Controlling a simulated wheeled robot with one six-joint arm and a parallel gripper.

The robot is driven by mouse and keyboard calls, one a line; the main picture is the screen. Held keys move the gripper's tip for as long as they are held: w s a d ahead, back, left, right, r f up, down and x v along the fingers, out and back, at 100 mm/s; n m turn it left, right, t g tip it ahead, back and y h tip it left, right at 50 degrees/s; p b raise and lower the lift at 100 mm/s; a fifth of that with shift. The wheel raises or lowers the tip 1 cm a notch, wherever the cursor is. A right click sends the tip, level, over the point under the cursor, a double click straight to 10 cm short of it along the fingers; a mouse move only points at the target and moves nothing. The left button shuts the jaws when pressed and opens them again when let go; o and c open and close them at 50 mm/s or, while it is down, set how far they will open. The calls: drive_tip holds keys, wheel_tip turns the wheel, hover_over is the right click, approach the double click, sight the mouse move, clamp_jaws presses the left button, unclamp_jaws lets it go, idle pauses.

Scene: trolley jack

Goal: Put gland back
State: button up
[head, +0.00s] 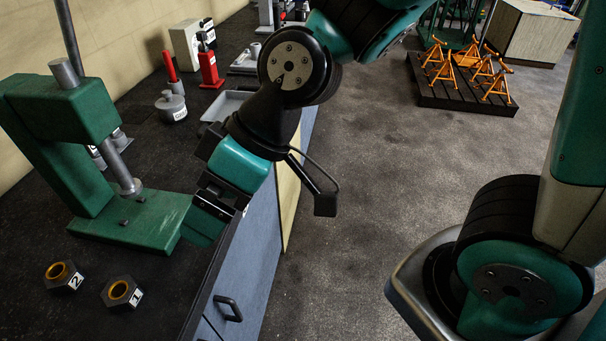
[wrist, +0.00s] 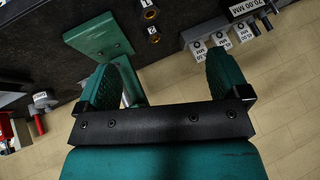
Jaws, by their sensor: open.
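Two dark hex glands with brass-coloured bores lie on the dark bench top: the one labelled 2 (head: 63,276) and the one labelled 1 (head: 121,293). In the wrist view they show small at the top (wrist: 153,34). A green press (head: 90,195) with a steel ram stands behind them; its green base plate (wrist: 100,40) shows in the wrist view. My gripper (head: 205,226) hangs by the right end of the press base. In the wrist view its green fingers (wrist: 163,82) are wide apart with no object gripped. A steel rod shows beside the left finger.
A grey lidded pot (head: 171,106), a grey tray (head: 228,105) and a red jack-like tool (head: 209,68) stand farther along the bench. Several labelled pieces (wrist: 222,42) show in the wrist view. Orange axle stands (head: 468,68) sit on a dark pallet. The floor right of the bench is clear.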

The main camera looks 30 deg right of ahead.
drive_tip(key=s+d+r+m+g+h, duration=0.1)
drive_tip(key=s+d+r+m+h, duration=0.2)
drive_tip(key=d, duration=0.5)
drive_tip(key=shift+s+d+r, duration=0.4)
drive_tip(key=shift+s+r, duration=0.05)
drive_tip(key=shift+s, duration=0.8)
